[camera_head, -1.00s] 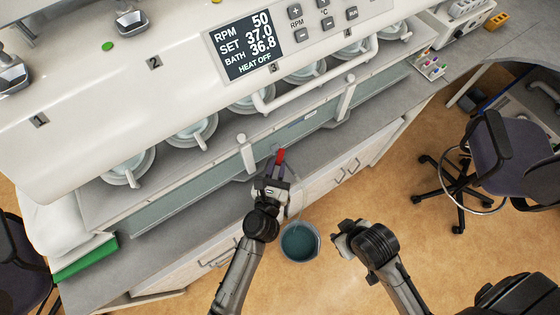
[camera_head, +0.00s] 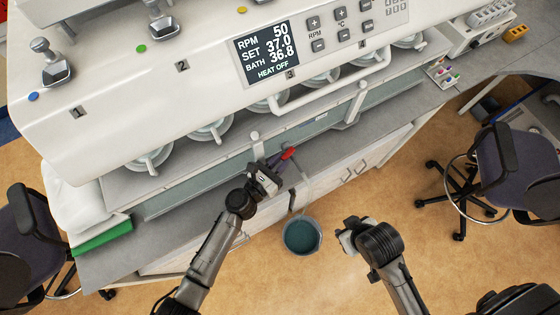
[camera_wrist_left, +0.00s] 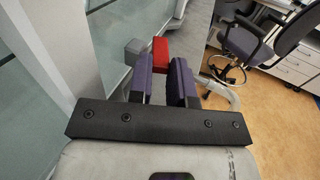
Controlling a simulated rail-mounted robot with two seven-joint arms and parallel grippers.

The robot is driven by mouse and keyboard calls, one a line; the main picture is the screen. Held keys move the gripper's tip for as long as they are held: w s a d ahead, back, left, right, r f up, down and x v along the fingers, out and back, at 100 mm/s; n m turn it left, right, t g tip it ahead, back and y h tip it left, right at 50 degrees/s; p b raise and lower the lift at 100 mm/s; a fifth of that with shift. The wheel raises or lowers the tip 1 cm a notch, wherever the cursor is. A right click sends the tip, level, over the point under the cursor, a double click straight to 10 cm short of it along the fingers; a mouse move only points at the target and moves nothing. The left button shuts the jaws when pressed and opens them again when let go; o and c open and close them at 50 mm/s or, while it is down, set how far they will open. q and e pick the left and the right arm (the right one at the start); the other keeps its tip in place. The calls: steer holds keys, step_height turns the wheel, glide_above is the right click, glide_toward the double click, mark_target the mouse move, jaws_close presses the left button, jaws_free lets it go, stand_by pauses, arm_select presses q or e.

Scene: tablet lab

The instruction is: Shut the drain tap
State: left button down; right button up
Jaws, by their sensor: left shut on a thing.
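The drain tap's red handle (camera_head: 288,153) shows at the front of the water bath, above the bench edge. My left gripper (camera_head: 277,163) is shut on the red handle, with the handle's red end sticking out past the fingertips. In the left wrist view the red handle (camera_wrist_left: 160,52) is between and beyond the two dark fingers (camera_wrist_left: 166,80). The tap's body is largely hidden by the gripper. My right gripper (camera_head: 350,233) is off to the right of the bucket, apart from the tap; its fingers do not show clearly.
A bucket (camera_head: 302,236) with bluish liquid is on the floor below the tap. The white bath machine (camera_head: 150,105) with its display and flasks is behind. Chairs (camera_head: 515,185) are at the right and left.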

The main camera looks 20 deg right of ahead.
arm_select(q)
steer(key=c, duration=1.3)
jaws_free()
steer(key=v, duration=1.4)
steer(key=shift+w+b, duration=0.1)
steer(key=shift+b, duration=0.25)
steer(key=shift+o, duration=0.6)
steer(key=shift+f, duration=0.15)
